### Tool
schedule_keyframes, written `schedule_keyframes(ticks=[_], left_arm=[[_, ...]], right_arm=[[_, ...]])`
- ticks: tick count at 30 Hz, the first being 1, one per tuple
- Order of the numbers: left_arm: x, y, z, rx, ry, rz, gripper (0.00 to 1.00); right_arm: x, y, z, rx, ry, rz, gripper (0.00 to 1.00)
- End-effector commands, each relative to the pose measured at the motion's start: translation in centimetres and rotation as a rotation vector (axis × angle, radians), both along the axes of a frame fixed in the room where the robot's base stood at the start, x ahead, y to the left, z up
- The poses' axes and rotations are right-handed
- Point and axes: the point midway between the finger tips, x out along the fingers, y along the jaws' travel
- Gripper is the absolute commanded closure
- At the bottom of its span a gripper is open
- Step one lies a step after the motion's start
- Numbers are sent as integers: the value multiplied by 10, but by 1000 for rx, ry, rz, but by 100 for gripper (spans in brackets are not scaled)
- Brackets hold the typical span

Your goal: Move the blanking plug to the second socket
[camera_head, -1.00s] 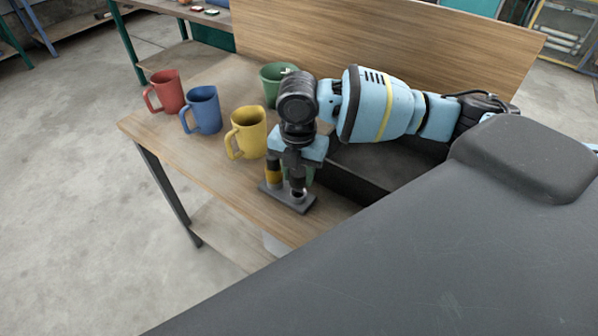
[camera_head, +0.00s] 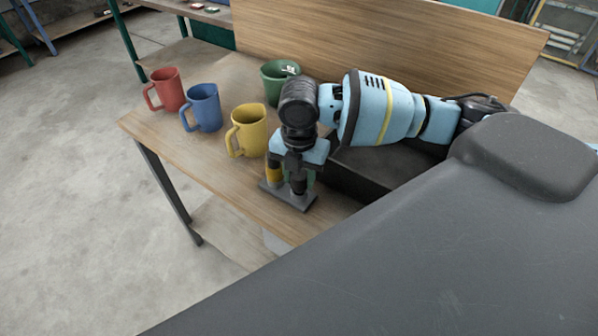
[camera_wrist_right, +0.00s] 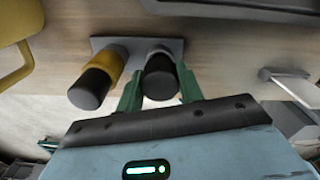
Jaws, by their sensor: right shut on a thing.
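A small grey base plate (camera_head: 290,200) lies near the table's front edge. At its left end stands a yellow-collared piece (camera_head: 273,172), which shows a black top in the right wrist view (camera_wrist_right: 90,88). My right gripper (camera_wrist_right: 160,84) has its green fingers shut on a black plug (camera_wrist_right: 160,78). In the head view the plug (camera_head: 298,187) is upright over the right end of the plate, at the grey socket (camera_wrist_right: 163,48). It appears to be in or on that socket; how deep is hidden. My left gripper is out of view.
Red (camera_head: 167,90), blue (camera_head: 203,108), yellow (camera_head: 248,131) and green (camera_head: 278,82) mugs stand on the wooden table (camera_head: 180,142), left of and behind my right arm. A dark tray (camera_head: 352,187) lies right of the plate. A wooden panel (camera_head: 370,45) closes the back.

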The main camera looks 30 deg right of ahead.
Motion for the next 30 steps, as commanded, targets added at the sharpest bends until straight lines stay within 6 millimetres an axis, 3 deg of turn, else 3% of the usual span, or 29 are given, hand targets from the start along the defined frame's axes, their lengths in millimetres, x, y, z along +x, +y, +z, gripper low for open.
schedule_keyframes(ticks=[26,27,30], left_arm=[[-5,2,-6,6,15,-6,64],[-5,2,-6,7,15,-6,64],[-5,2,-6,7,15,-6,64]], right_arm=[[0,0,-19,0,0,0,88],[0,0,-19,1,-1,0,61],[0,0,-19,1,-1,0,48]])
